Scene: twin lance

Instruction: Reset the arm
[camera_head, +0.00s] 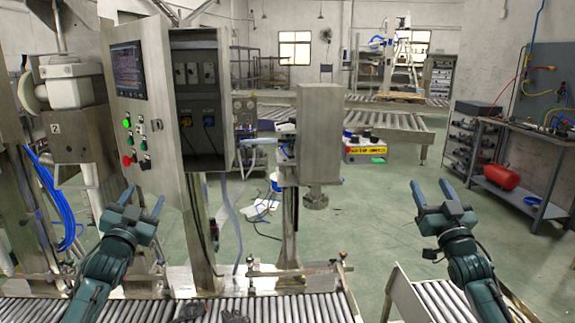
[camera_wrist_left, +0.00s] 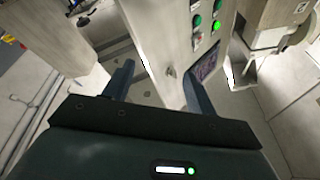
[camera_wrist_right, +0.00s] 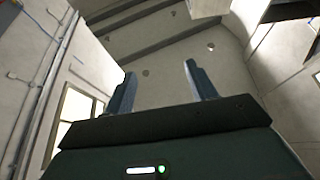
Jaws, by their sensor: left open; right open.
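My left gripper (camera_head: 143,206) is raised in front of the control cabinet at the left of the head view, its two fingers apart and nothing between them. In the left wrist view its fingers (camera_wrist_left: 160,85) point toward the cabinet's panel with green lights. My right gripper (camera_head: 432,194) is raised over the open floor at the right, fingers apart and empty. In the right wrist view its fingers (camera_wrist_right: 160,90) point up toward the wall and ceiling. Neither gripper touches anything that I can see.
The control cabinet (camera_head: 150,105) with a screen and buttons stands close behind my left gripper. Roller conveyors (camera_head: 280,308) run along the front. A steel column machine (camera_head: 319,130) stands in the middle. A workbench (camera_head: 525,135) with a red tank (camera_head: 501,175) is at the right.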

